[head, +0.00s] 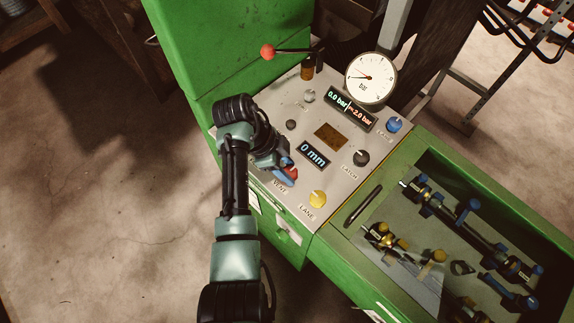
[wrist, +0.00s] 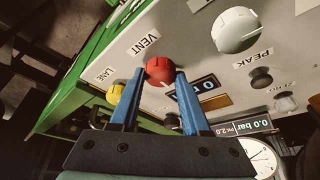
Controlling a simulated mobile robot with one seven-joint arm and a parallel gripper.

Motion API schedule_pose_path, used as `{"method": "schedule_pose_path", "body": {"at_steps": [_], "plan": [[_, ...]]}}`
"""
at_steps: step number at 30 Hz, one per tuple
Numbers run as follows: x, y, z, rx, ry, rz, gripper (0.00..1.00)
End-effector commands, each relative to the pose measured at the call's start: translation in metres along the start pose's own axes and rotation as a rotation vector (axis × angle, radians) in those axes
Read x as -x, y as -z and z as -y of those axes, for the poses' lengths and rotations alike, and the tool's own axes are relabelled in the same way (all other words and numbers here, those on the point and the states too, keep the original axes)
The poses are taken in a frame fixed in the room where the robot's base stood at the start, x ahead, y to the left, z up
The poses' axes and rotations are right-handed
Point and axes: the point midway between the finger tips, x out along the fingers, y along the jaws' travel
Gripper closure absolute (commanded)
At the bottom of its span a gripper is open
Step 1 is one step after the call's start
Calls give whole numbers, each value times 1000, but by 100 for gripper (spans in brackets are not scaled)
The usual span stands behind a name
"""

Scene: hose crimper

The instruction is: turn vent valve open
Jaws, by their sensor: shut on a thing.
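The vent valve is a red knob (wrist: 160,70) beside the printed word VENT on the grey panel. It also shows in the head view as a small bit of red (head: 292,173), mostly covered by my gripper. My gripper (wrist: 158,76) has its two blue fingers on either side of the red knob and is shut on it. In the head view my gripper (head: 286,178) is at the panel's near left edge. A pale line shows on the knob's lower part in the wrist view. The exact turn of the knob is hard to tell.
A yellow LANE knob (head: 318,199) is close to the right of my gripper. A black LATCH knob (head: 361,157), a blue knob (head: 394,125), a dial gauge (head: 371,78) and a red-balled lever (head: 268,51) are farther off. A tray of fittings (head: 410,275) lies right.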

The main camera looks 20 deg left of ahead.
Motion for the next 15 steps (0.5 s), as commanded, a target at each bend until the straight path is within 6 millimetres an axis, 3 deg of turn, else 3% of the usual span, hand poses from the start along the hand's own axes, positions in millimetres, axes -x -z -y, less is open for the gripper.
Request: {"method": "schedule_pose_path", "body": {"at_steps": [13, 14, 15], "plan": [[0, 0, 0, -12, -4, 1, 100], [0, 0, 0, -12, -4, 1, 50], [0, 0, 0, -12, -4, 1, 43]]}}
